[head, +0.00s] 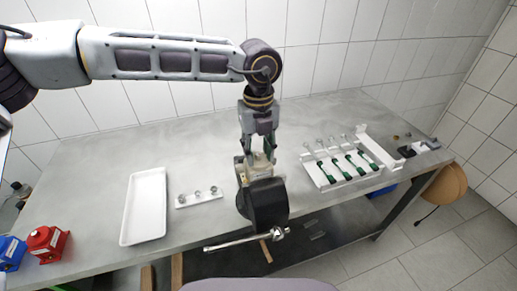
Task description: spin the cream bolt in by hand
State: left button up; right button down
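My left gripper (258,156) points straight down over the pump unit, a black rounded body (266,204) with a pale block at its upper back. Its two fingers come down on either side of a small cream or pale part (261,163) at the top of that block. This may be the cream bolt, but it is too small and too covered by the fingers to be sure. I cannot tell whether the fingers touch it. My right gripper does not show.
A silver wrench-like bar (240,239) lies across the pump's front. An empty white tray (146,206) and a white strip with small metal parts (199,198) are on the left. A white rack (325,184) holds green-handled tools. Red (46,244) and blue (11,253) boxes sit far left.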

pick_arm(q)
grip_shut()
